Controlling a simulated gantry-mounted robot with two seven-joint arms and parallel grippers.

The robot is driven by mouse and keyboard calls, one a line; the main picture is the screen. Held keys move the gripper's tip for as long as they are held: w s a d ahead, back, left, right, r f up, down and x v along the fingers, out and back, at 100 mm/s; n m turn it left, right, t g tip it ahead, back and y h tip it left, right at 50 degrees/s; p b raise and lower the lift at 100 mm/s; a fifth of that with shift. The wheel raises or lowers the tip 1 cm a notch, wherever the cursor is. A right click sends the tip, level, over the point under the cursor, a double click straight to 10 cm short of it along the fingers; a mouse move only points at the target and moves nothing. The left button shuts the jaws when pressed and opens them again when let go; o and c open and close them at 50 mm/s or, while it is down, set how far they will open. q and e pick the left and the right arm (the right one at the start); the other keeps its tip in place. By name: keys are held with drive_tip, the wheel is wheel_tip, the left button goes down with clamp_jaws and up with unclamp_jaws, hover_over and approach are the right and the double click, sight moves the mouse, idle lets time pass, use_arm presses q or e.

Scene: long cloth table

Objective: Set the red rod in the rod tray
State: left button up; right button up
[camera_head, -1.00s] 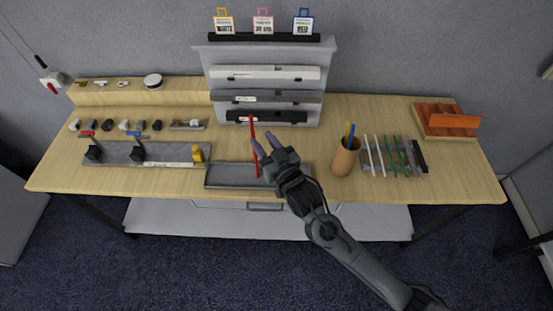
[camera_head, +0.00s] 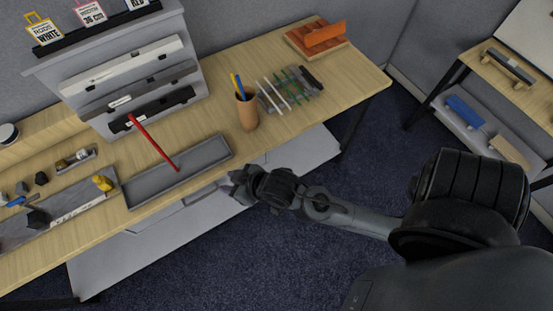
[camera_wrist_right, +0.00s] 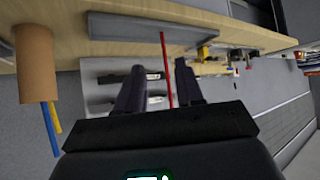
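The red rod (camera_head: 153,142) stands tilted, its lower end in the grey rod tray (camera_head: 152,193) and its upper end toward the grey rack behind. Whether it touches the rack, I cannot tell. My right gripper (camera_head: 232,184) is just off the table's front edge, to the right of the rod and apart from it. In the right wrist view, the fingers (camera_wrist_right: 160,67) are spread and empty. The red rod shows beyond them in that view (camera_wrist_right: 166,70), with the tray (camera_wrist_right: 140,30) above. My left gripper is not in view.
A brown cup (camera_head: 247,112) with blue and yellow sticks stands right of the tray. Behind it lie several thin rods on a rack (camera_head: 288,92) and an orange box (camera_head: 318,40). The grey rack (camera_head: 135,60) holds long cases. A grey fixture board (camera_head: 75,212) is at left.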

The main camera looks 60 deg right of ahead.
drive_tip(key=s+d+f+g, duration=0.1)
drive_tip(key=s+f+g, duration=0.1)
drive_tip(key=s, duration=0.4)
drive_tip(key=s+d+f+g+h, duration=0.1)
drive_tip(key=s+f+g, duration=0.2)
drive_tip(key=s, duration=0.4)
drive_tip(key=shift+s+d+n+g, duration=0.2)
drive_tip(key=shift+d+n+g, duration=0.1)
drive_tip(key=shift+g, duration=0.3)
drive_tip(key=shift+r, duration=0.1)
wheel_tip(320, 180, up, 11)
drive_tip(key=p, duration=1.1)
